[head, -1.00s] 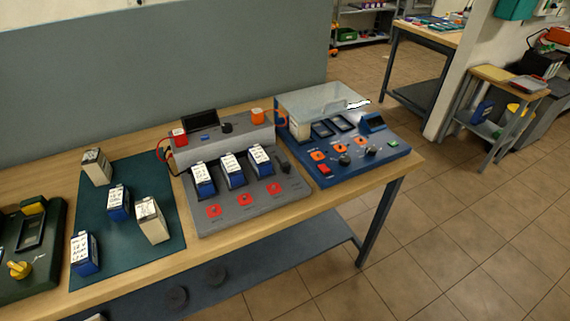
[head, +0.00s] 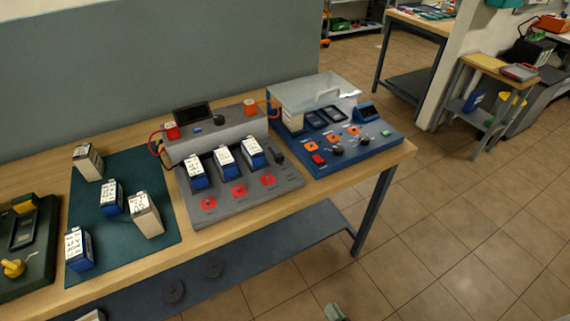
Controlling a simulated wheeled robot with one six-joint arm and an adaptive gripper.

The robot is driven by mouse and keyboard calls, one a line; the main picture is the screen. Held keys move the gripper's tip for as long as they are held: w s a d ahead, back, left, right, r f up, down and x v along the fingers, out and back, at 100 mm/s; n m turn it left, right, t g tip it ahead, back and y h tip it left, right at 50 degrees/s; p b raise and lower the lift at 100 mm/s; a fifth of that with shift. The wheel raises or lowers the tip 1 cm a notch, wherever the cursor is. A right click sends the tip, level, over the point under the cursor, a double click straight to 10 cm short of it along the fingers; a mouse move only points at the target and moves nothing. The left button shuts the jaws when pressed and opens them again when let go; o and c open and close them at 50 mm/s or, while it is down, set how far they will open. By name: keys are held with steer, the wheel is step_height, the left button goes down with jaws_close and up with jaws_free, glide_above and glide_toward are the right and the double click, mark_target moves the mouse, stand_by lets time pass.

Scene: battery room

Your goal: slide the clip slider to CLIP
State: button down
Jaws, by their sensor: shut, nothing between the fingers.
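The grey charging unit (head: 215,210) stands on the bench with several blue-and-white batteries in its slots and red square controls along the front. A small black part (head: 278,157) sits at its right end; it may be the clip slider, but its marking is too small to read. The blue test unit (head: 355,156) stands to the right, with orange controls, dark knobs, a red button and a clear cover (head: 300,92). No slider marked CLIP can be read on either unit.
A green mat (head: 88,218) with several batteries lies left of the grey unit. A dark green device (head: 35,262) stands at far left. A grey-green piece (head: 335,312) shows at the bottom edge; I cannot tell what it is. The floor right of the bench is clear.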

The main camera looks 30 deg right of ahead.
steer(key=w+d+r+m, duration=0.3)
steer(key=w, duration=0.5)
steer(key=w+d+r+m, duration=0.3)
steer(key=w+m, duration=0.1)
steer(key=w, duration=0.5)
steer(key=w+d+r+m+y, duration=0.1)
steer(key=w+d+r+m, duration=0.2)
steer(key=w, duration=0.6)
steer(key=shift+w+r+m, duration=0.15)
steer(key=shift+r+m, duration=0.35)
steer(key=shift+d, duration=0.1)
glide_toward(280, 160)
steer(key=x, duration=0.5)
steer(key=shift+w+d+f, duration=0.1)
steer(key=shift+w+f, duration=0.05)
steer(key=shift+f, duration=0.1)
steer(key=shift+w, duration=0.75)
